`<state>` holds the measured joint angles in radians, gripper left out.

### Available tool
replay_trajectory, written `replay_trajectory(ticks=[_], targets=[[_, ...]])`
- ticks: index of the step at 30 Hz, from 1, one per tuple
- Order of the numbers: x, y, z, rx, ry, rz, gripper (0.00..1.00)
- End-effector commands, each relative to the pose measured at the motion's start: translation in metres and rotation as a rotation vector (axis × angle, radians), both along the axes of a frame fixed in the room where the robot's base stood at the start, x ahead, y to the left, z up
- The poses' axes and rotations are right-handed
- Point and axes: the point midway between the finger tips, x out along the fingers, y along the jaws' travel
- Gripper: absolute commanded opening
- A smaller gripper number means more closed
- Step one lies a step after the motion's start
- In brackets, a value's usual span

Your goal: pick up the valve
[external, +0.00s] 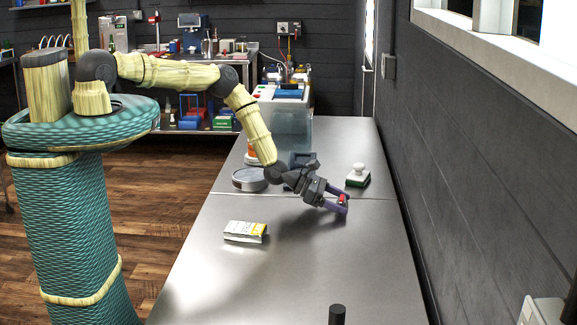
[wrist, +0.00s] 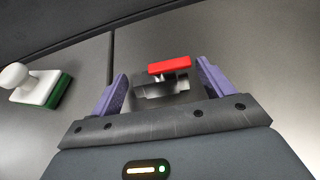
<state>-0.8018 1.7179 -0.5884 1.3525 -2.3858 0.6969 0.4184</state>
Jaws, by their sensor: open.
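The valve (wrist: 165,82) is a small metal body with a red handle (wrist: 169,65). In the wrist view it lies between the two purple fingers of my gripper (wrist: 164,85), with a gap visible on either side. In the external view my gripper (external: 338,202) is open and low at the right part of the steel table. The red of the valve (external: 341,198) shows between the fingers there, and the rest of it is mostly hidden.
A white and green stamp-like brush (external: 358,175) stands just behind my gripper. A small yellow and white box (external: 245,231) lies to the left. A round grey tin (external: 249,179) and a clear bin (external: 285,115) stand farther back. A black cylinder (external: 337,314) is at the front.

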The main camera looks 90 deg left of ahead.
Motion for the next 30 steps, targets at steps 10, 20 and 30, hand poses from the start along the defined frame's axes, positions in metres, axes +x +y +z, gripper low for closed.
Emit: replay_trajectory(ticks=[10,20,30], targets=[[-0.0001,0.0001,0.0002,0.0,0.0,0.0,0.8],[0.0,0.0003,0.0007,0.0,-0.001,0.0,0.31],[0.0005,0.0001,0.0076,0.0,-0.002,-0.001,0.31]])
